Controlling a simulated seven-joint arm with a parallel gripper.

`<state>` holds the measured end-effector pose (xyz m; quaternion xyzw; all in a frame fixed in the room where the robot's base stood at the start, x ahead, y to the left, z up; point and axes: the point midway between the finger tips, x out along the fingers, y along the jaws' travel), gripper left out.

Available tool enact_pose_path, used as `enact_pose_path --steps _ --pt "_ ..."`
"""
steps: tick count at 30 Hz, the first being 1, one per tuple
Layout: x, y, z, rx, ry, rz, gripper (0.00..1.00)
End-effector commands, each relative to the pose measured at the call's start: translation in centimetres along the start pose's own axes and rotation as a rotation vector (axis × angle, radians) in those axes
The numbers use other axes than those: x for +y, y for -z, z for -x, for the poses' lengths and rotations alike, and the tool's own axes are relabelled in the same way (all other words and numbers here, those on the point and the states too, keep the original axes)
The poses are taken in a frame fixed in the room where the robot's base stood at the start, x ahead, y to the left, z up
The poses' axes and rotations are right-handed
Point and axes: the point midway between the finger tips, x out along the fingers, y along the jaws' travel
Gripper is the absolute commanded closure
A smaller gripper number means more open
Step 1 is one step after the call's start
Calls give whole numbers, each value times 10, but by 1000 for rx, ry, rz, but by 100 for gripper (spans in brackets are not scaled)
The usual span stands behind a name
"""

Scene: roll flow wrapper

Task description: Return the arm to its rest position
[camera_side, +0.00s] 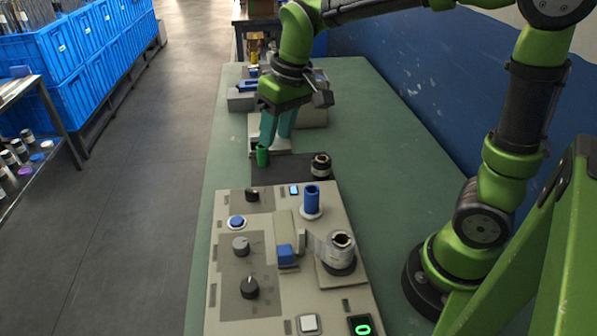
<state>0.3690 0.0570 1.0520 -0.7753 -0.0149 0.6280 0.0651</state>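My gripper (275,138) hangs from my green arm over the far part of the bench, pointing down. Its two teal fingers stand apart with a narrow gap, and I see nothing between them. A small dark green cylinder (262,157) shows just below the left finger, over a dark plate. I cannot tell whether the finger touches it.
The machine panel (230,290) has knobs, buttons, a blue upright roll (312,198) and metal-topped spindles (341,245), (321,165). Grey devices (242,101) stand behind my gripper. The green bench (385,240) is clear right of the panel. Blue crates (80,60) stand left across the aisle.

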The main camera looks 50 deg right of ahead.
Motion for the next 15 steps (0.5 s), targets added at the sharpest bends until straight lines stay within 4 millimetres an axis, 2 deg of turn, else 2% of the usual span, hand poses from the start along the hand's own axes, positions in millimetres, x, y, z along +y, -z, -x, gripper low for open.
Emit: enact_pose_path --steps 1,3,9,12,15 --pt "4 -17 10 44 18 -41 61" --pt "9 -39 20 103 43 -100 61" --pt "22 -95 34 259 116 -231 61" --pt "26 -113 38 315 141 -259 61" --pt "28 -123 43 351 154 -267 61"
